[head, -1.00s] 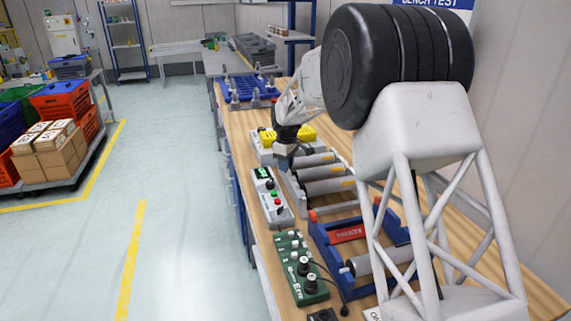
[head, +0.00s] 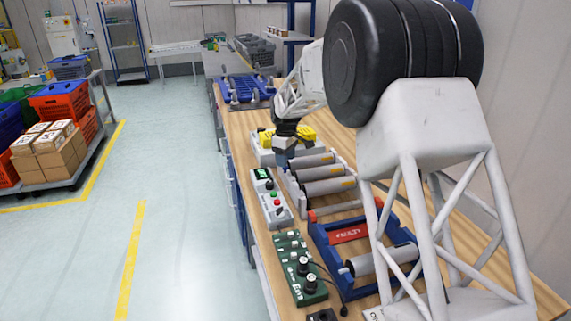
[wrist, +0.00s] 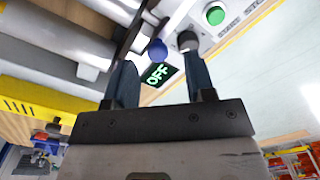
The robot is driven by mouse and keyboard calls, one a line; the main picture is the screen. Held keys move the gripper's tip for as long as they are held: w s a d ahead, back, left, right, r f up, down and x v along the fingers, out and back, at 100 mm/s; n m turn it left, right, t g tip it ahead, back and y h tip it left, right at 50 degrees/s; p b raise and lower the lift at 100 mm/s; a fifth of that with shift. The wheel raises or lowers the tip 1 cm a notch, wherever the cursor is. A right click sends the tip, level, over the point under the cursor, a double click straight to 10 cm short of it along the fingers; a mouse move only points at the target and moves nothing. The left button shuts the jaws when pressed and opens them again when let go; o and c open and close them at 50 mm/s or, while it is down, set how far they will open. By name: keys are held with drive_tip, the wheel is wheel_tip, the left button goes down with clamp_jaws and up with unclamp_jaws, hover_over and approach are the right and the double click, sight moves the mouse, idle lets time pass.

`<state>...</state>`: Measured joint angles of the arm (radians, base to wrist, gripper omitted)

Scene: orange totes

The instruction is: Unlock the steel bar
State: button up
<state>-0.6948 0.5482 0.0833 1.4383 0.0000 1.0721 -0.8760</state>
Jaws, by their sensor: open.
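My gripper (wrist: 159,58) is open, with its two dark fingers apart and nothing gripped. In the wrist view a blue knob (wrist: 157,50) and a green-lit display reading OFF (wrist: 160,74) show between the fingers. A black knob (wrist: 188,41) is by the right fingertip. In the head view my gripper (head: 284,161) is over the far end of the grey control box (head: 272,200), beside the grey rollers (head: 325,172). A grey cylinder (wrist: 60,38) fills the wrist view's upper left. I cannot tell which piece is the steel bar. Contact with the blue knob is unclear.
A yellow-topped unit (head: 300,136) stands behind my gripper. Nearer are a green control box (head: 300,268) with black knobs and a blue frame (head: 335,262) with a red FAULT plate. A blue tray (head: 246,88) is at the far end.

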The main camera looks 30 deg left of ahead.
drive_tip(key=shift+r, duration=2.5)
drive_tip(key=shift+d+r, duration=0.1)
drive_tip(key=shift+d, duration=0.15)
drive_tip(key=s+d+r+m, duration=0.2)
drive_tip(key=s+d+r, duration=0.15)
drive_tip(key=d, duration=0.75)
drive_tip(key=s+d+r+m+t, duration=0.1)
drive_tip(key=s+d+r+m, duration=0.3)
drive_tip(key=d, duration=0.6)
drive_tip(key=s+d+r+m, duration=0.1)
drive_tip(key=d+r, duration=0.4)
drive_tip(key=d, duration=0.6)
drive_tip(key=s+d+m+t, duration=0.1)
drive_tip(key=s+d+m, duration=0.6)
drive_tip(key=s+d, duration=1.5)
drive_tip(key=s+d+f+m, duration=0.2)
drive_tip(key=s+d+f, duration=0.1)
drive_tip(key=s, duration=0.5)
drive_tip(key=s+d+f+m, duration=0.2)
drive_tip(key=s+d+f, duration=0.1)
drive_tip(key=s+d, duration=0.3)
drive_tip(key=shift+s+t, duration=0.3)
drive_tip(key=shift+s, duration=0.6)
